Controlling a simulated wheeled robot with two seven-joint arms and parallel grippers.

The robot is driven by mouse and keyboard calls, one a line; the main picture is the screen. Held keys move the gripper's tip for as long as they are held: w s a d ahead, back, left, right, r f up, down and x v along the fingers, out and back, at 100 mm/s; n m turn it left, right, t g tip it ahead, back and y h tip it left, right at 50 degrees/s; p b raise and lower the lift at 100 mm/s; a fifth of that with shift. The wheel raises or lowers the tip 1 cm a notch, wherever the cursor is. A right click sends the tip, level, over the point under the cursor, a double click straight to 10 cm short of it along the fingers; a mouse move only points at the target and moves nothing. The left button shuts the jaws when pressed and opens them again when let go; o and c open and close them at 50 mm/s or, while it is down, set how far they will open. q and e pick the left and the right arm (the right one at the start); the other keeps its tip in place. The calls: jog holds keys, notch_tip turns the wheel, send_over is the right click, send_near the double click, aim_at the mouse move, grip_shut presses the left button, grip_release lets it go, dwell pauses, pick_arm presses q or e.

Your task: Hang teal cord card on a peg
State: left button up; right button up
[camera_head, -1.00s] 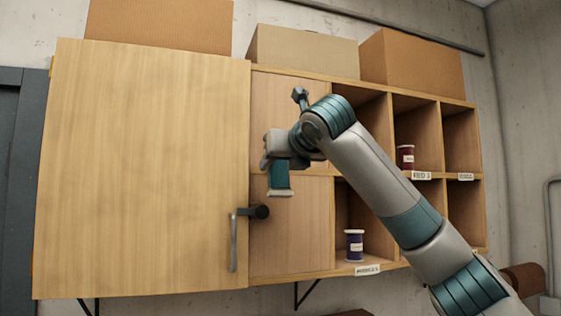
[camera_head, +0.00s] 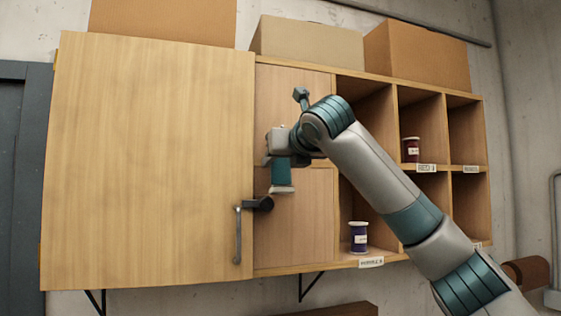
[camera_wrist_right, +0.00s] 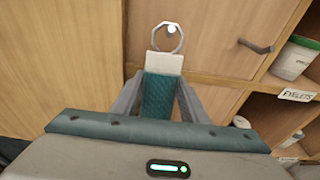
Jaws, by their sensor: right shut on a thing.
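The teal cord card (camera_head: 281,172) is a teal block with a white end. My right gripper (camera_head: 280,158) is shut on it and holds it in front of the closed wooden panels of the wall cabinet. In the right wrist view the card (camera_wrist_right: 158,95) lies between the two fingers, with its white end and a pale ring (camera_wrist_right: 167,38) beyond them. A small white round spot shows at the ring. I cannot make out a peg for certain in either view. My left gripper is out of view.
A large wooden door (camera_head: 150,160) with a dark handle (camera_head: 238,235) is left of my gripper. Open cubbies to the right hold a red spool (camera_head: 411,149) and a purple spool (camera_head: 358,237). Boxes stand on top.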

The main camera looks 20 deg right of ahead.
jog(key=o, duration=1.2)
jog(key=shift+s+b, duration=0.45)
jog(key=shift+s, duration=0.05)
jog(key=s+r+b, duration=0.1)
jog(key=s+b, duration=0.1)
jog(key=s, duration=0.3)
jog(key=s+r+b, duration=0.1)
jog(key=s+b, duration=0.2)
jog(key=s, duration=0.2)
jog(key=s+r+b, duration=0.1)
jog(key=s+b, duration=0.1)
jog(key=s, duration=0.4)
jog(key=shift+d, duration=0.25)
jog(key=shift+f, duration=0.1)
